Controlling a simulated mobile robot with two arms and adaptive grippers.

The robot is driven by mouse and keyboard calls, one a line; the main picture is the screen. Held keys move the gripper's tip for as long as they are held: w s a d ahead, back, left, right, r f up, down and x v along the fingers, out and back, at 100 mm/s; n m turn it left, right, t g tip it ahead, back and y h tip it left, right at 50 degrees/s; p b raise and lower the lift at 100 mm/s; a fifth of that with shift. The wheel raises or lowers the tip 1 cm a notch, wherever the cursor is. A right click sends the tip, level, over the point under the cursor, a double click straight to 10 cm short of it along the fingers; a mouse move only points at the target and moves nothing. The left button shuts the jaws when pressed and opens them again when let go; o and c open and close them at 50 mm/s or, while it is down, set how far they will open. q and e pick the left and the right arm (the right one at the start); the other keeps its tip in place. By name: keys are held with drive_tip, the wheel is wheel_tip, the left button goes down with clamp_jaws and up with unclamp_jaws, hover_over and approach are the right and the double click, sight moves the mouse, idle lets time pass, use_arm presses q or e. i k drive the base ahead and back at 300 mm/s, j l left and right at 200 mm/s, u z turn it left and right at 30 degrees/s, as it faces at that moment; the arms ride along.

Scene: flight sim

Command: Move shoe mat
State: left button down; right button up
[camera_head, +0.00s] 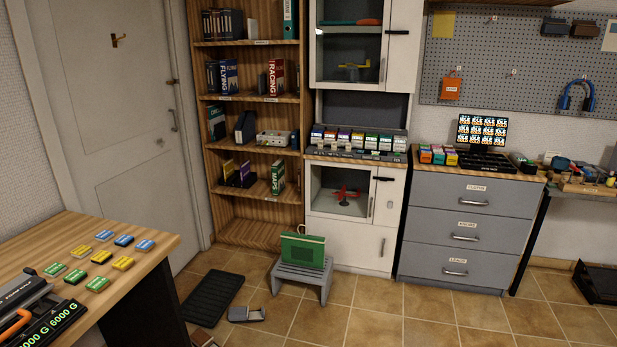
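The shoe mat (213,297), a dark ribbed rectangle, lies flat on the tiled floor. It is in front of the door and left of the grey step stool, with nothing on top of it. The wooden table at the left stands close to its near left side. I cannot make out either of my grippers in the head view.
A grey stool (300,275) bears a green case (303,250). A small grey object (246,314) lies on the floor by the mat. The wooden table (150,247) holds several coloured blocks. A bookshelf (255,233) and drawers (458,230) line the wall. Floor at centre right is clear.

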sight(210, 299)
drive_tip(key=i+u, duration=0.1)
drive_tip(key=i, duration=0.9)
drive_tip(key=i+l, duration=0.2)
drive_tip(key=i, duration=0.8)
drive_tip(key=j+u, duration=0.05)
